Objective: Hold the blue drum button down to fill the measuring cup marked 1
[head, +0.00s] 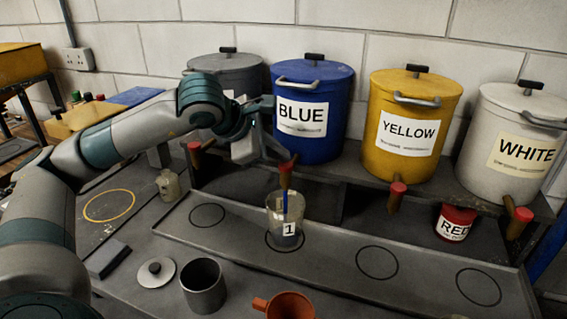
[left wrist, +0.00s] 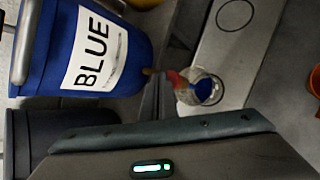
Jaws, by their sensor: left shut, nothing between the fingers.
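The blue drum (head: 340,110) stands on the rack behind the tray, labelled BLUE. Its spout has a red button (head: 287,167), partly hidden by my left gripper (head: 282,156). The gripper is shut and empty, its tips at the button and apparently touching it. A thin blue stream (head: 286,203) runs from the spout into the clear measuring cup (head: 273,212) marked 1, which stands upright on the tray's ring below. In the left wrist view, blue paint (left wrist: 204,88) shows inside the cup; the level is hard to read. My right gripper is out of view.
Grey, yellow (head: 420,110) and white (head: 510,140) drums flank it, with red-tipped spouts. The long tray (head: 330,258) has several empty rings. A grey pot (head: 204,290), a lid (head: 155,272), an orange funnel (head: 290,306) and a RED tin (head: 455,222) stand nearby.

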